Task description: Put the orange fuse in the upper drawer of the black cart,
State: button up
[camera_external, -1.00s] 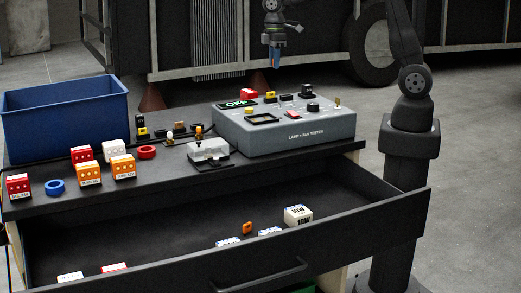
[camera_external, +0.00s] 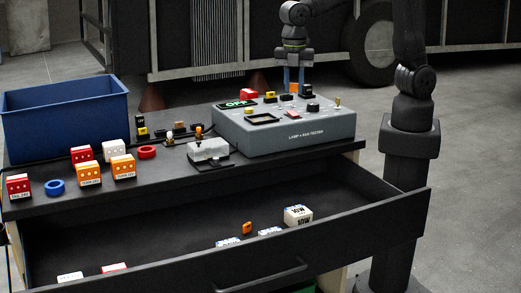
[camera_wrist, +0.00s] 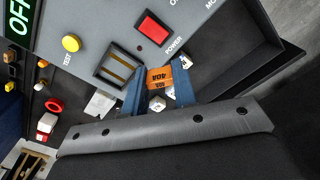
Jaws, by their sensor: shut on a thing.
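The orange fuse (camera_wrist: 158,78), marked 40A, is held between the blue fingers of my gripper (camera_wrist: 160,90) in the wrist view. In the external view my gripper (camera_external: 294,82) is above the back of the grey lamp and fan tester, with the orange fuse (camera_external: 294,87) low between its fingertips. The black cart's upper drawer (camera_external: 130,235) is pulled open at the front, below the cart top. Inside it are a small orange piece (camera_external: 247,228) and several white boxes, one marked 10W (camera_external: 298,215).
The grey tester (camera_external: 285,135) stands at the right of the cart top, with switches and small parts on it. A blue bin (camera_external: 65,115) stands at the left. Several red, orange and white blocks and rings lie at the left front. The drawer's middle floor is mostly bare.

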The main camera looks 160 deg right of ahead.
aim_at(338, 208)
jog(key=w+a+n, duration=0.4)
jog(key=w+a, duration=0.1)
jog(key=a, duration=0.3)
jog(key=w+a+n, duration=0.3)
jog(key=w+a, duration=0.2)
jog(key=a, duration=0.3)
jog(key=shift+a+f, duration=0.15)
jog(key=shift+f, duration=8)
jog(key=shift+a+f, duration=0.1)
jog(key=shift+f, duration=8.05)
jog(key=shift+f, duration=0.2)
jog(key=o, duration=1)
jog(key=shift+c, duration=0.2)
jog(key=shift+r, duration=0.1)
notch_tip(338, 208, up, 12)
